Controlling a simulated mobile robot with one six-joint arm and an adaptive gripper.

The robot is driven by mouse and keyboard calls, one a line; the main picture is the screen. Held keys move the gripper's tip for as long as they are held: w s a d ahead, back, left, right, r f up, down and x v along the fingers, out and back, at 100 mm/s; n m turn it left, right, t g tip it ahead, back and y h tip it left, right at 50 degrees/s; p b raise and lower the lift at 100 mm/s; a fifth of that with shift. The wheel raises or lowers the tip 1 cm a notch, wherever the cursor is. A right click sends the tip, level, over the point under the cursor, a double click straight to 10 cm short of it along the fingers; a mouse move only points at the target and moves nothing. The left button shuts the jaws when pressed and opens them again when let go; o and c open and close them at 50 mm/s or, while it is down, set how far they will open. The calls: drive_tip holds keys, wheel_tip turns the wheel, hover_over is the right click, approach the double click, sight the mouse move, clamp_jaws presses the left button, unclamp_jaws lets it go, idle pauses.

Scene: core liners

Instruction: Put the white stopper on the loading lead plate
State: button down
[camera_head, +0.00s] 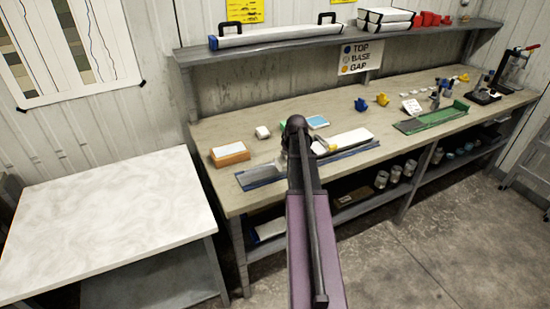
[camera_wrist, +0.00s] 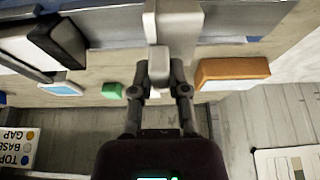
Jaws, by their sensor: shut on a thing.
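In the wrist view, my gripper (camera_wrist: 158,84) is shut on a pale block that I take to be the white stopper (camera_wrist: 168,28). Its narrow end is between the fingertips and its wider part extends beyond them. In the head view my arm hides the fingers and the held block. A grey metal plate (camera_head: 262,174), which looks like the loading lead plate, lies at the left end of a long blue-edged tray on the workbench. In the wrist view the held block overlaps the tray area; I cannot tell whether they touch.
An orange block (camera_head: 229,153) and a small white block (camera_head: 263,132) are left of my arm on the bench. A long white piece (camera_head: 348,139) lies to its right. A light blue pad (camera_head: 317,122) lies behind. A green tray (camera_head: 432,118) is farther right. The white side table (camera_head: 110,215) is clear.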

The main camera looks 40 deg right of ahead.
drive_tip(key=shift+w+a+f, duration=0.1)
drive_tip(key=shift+w, duration=0.95)
drive_tip(key=shift+w+a+f, duration=0.1)
drive_tip(key=shift+w, duration=0.9)
drive_tip(key=shift+w, duration=0.1)
drive_tip(key=shift+b+x, duration=1.9)
drive_tip(key=shift+b, duration=0.1)
drive_tip(key=shift+a+f, duration=0.2)
drive_tip(key=shift+f, duration=0.05)
drive_tip(key=c, duration=0.6)
unclamp_jaws()
drive_tip(key=shift+c, duration=0.2)
drive_tip(key=shift+r, duration=0.2)
